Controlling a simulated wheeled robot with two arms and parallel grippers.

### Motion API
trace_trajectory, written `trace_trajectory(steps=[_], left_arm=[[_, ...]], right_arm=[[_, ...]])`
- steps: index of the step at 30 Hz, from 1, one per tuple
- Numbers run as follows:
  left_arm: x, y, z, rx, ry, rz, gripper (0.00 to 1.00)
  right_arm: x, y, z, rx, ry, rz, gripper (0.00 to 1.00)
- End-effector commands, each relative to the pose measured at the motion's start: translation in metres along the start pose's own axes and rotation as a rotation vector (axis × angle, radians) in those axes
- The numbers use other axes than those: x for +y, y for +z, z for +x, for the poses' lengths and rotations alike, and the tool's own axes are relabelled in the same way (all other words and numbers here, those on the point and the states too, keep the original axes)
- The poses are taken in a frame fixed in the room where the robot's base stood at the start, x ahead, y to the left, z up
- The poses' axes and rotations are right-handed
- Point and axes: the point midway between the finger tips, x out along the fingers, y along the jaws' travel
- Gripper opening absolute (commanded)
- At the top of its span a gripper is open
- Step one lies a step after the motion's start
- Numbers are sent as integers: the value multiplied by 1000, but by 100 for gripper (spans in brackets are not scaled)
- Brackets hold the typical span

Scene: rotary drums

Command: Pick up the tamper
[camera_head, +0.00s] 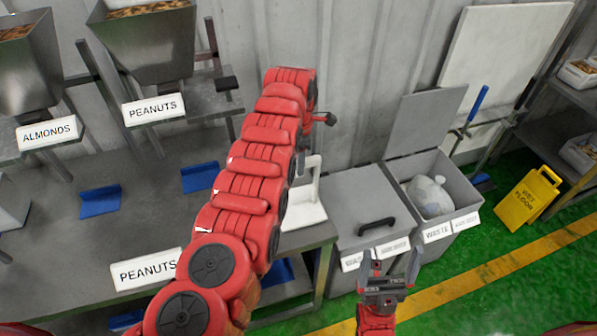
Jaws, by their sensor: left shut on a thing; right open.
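My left arm rises from the bottom across the middle, over the grey table. Its wrist is at the top, and most of the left gripper (318,117) is hidden behind the arm. A small dark end (330,119) sticks out to the right there. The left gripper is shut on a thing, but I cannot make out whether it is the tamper. A white item with an upright handle (306,205) stands at the table's right end, partly behind my arm. I cannot identify it for certain. My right gripper (384,268) is open and empty, in front of the grey bins.
A closed grey bin (362,197) and an open waste bin (461,187) holding a pale bag (429,196) stand right of the table (60,262). A yellow wet-floor sign (527,199) stands on the green floor. Peanut (150,45) and almond (28,75) hoppers are at the left.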

Motion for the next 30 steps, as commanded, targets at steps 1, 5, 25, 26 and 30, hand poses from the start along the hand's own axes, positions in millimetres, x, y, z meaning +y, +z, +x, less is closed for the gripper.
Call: trace_trajectory(steps=[1, 5, 25, 26, 30], left_arm=[[0, 1, -2, -2, 3, 0, 0], [1, 0, -15, -2, 2, 0, 0], [-68, 23, -30, -6, 5, 7, 0], [-74, 24, -31, -5, 4, 7, 0], [-102, 31, -34, -5, 0, 7, 0]], right_arm=[[0, 1, -7, 0, 0, 0, 92], [-1, 3, -16, 0, 0, 0, 92], [-4, 14, -82, 0, 0, 0, 92], [-4, 14, -84, 0, 0, 0, 92], [-5, 16, -93, 0, 0, 0, 92]])
